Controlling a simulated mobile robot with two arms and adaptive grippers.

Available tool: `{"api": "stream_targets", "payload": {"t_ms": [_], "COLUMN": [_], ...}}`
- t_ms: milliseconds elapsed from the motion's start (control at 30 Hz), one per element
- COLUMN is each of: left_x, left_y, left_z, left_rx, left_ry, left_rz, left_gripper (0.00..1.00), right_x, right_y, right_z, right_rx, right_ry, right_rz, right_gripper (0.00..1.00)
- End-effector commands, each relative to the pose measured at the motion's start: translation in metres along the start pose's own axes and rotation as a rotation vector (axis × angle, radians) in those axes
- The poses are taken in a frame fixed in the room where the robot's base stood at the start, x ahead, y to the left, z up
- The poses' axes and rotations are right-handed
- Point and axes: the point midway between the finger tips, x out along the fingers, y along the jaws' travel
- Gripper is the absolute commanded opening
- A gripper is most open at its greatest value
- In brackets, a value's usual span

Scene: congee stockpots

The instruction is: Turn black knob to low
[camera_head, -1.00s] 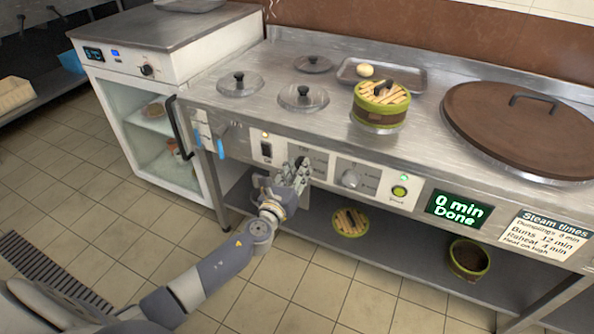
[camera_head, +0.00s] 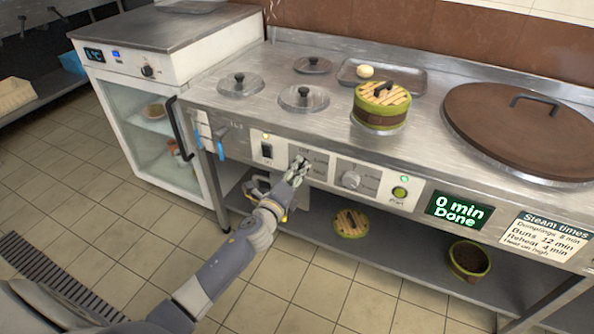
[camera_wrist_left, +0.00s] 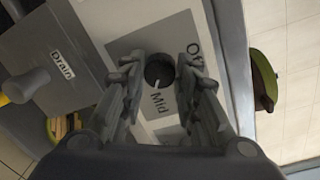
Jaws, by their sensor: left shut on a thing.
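The black knob (camera_wrist_left: 160,70) shows in the left wrist view, on a grey label plate on the counter's front panel. A white mark on the knob points down the picture toward the word "Mid"; another label, partly covered, stands at upper right. My left gripper (camera_wrist_left: 158,75) has its fingertips on both sides of the knob, shut on it. In the head view my left gripper (camera_head: 299,167) reaches the panel and hides the knob. My right gripper is in neither view.
A silver knob (camera_head: 351,179) and a green-lit button (camera_head: 399,192) are to the right on the panel. A bamboo steamer (camera_head: 380,108) stands on the counter above.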

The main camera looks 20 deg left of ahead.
Motion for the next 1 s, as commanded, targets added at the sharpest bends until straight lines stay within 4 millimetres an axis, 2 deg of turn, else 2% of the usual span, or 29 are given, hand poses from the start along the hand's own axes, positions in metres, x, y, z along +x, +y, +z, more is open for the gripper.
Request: {"api": "stream_targets", "payload": {"t_ms": [467, 1000], "left_x": [0.0, 0.0], "left_y": [-0.001, 0.0], "left_z": [0.002, 0.002], "left_rx": [-0.454, -0.939], "left_ry": [0.024, 0.051], "left_rz": [0.006, 0.012], "left_gripper": [0.05, 0.05], "right_x": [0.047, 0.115], "right_y": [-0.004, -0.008], "right_z": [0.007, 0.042], "right_rx": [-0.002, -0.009], "right_ry": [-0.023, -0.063], "right_rz": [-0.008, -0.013], "right_gripper": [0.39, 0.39]}}
